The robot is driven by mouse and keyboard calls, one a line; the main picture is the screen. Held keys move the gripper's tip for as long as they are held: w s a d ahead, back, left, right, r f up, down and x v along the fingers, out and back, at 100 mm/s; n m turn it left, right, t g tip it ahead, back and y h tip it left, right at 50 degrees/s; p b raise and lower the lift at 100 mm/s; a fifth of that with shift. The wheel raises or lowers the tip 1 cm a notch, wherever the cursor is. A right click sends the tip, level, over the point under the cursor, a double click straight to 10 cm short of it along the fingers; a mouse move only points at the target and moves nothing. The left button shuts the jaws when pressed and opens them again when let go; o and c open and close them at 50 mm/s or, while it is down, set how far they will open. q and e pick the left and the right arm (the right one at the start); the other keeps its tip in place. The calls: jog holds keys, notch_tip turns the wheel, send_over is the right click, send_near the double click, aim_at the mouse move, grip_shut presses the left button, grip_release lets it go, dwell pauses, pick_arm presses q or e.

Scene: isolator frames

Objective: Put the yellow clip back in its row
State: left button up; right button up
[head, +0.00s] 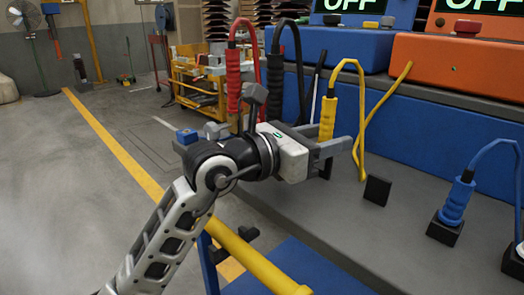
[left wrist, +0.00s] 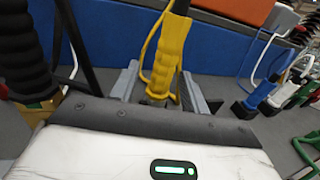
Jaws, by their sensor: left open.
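The yellow clip (head: 328,118) stands upright with a ribbed handle and a yellow cable looping from its top. Its lower end is hidden behind my left gripper (head: 332,148) in the head view. In the left wrist view the yellow clip (left wrist: 166,58) is between the two grey fingers of my left gripper (left wrist: 160,88), which are apart, with gaps at its sides. The row includes a red clip (head: 233,80), a black clip (head: 275,85) and a blue clip (head: 456,200) in a black block. A black block (head: 377,190) near the gripper looks empty. My right gripper is out of view.
The clips stand on a grey bench (head: 400,240). A blue box (head: 335,46) and an orange box (head: 455,66) with OFF displays stand behind. A yellow rail (head: 255,262) runs in front. The yellow cable hangs beside the gripper.

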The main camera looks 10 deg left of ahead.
pick_arm(q)
jog(key=v, duration=1.6)
jog(key=shift+p, duration=0.35)
jog(key=shift+d, duration=0.1)
